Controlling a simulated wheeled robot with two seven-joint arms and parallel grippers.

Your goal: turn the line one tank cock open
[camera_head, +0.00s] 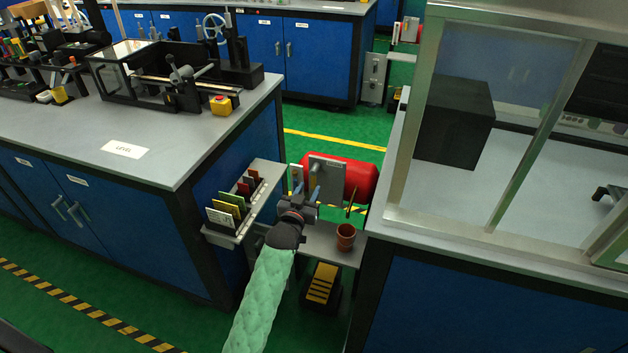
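A red tank (364,181) lies on its side in the gap between the two benches. A grey upright plate (327,174) stands in front of it with a small light fitting on its face. A smaller pale plate (297,177) with a reddish part stands just left of it. I cannot tell which fitting is the line one cock. My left gripper (307,190) reaches in from below, in a green sleeve, with its fingers spread before the grey plate. Nothing shows between the fingers; contact cannot be made out. My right gripper is not in view.
A shelf with coloured cards (228,210) sits close left of my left gripper. A brown cup (345,236) stands on a low grey shelf to the right. A glazed cabinet (500,120) stands on the right bench. A black-and-yellow stepped block (322,284) is below.

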